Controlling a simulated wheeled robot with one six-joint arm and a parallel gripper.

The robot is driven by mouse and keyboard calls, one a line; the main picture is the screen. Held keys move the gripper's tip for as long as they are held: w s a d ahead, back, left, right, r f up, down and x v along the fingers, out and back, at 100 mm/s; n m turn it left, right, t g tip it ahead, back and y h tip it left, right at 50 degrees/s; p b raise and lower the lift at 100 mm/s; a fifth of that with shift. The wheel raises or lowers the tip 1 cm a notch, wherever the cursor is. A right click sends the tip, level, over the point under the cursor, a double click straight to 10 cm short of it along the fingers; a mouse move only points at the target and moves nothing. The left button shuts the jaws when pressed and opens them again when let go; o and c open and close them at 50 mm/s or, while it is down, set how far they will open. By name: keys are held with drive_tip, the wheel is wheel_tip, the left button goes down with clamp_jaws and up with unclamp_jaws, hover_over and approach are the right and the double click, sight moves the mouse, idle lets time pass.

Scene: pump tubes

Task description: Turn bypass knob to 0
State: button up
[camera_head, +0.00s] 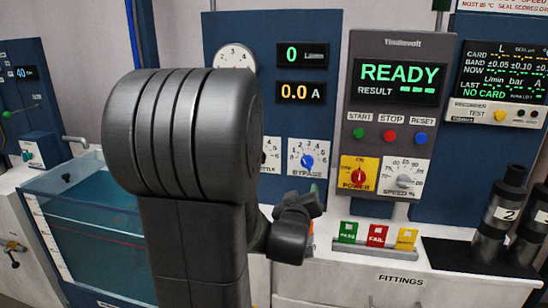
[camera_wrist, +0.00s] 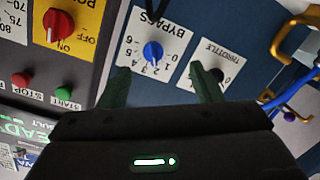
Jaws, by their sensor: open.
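The bypass knob (camera_head: 308,161) is a small blue knob on a white numbered plate marked BYPASS, set on the dark blue panel. In the wrist view the bypass knob (camera_wrist: 153,52) shows turned around, beyond the fingertips and between their lines. Its pointer setting is too small to read surely. My gripper (camera_wrist: 160,72) is open and empty, its two dark green fingers apart and its tips short of the plate. In the head view my gripper (camera_head: 304,205) shows just below the bypass plate, partly hidden by my arm.
The black throttle knob (camera_wrist: 216,75) is close beside the bypass plate, near one finger. The red power knob (camera_head: 359,176) and speed knob (camera_head: 404,181) are to the right. A water tank (camera_head: 75,200) stands left. Coloured cards (camera_head: 377,235) stand on the ledge below.

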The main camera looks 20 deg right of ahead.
sight(307, 166)
drive_tip(key=shift+t+h, duration=0.4)
drive_tip(key=shift+h, duration=0.1)
drive_tip(key=x, duration=0.5)
drive_tip(key=r+p+x, duration=0.1)
drive_tip(key=x, duration=0.4)
drive_tip(key=p+x, duration=0.1)
drive_tip(key=x, duration=0.4)
drive_tip(key=shift+w+r, duration=0.35)
drive_tip(key=c, duration=1)
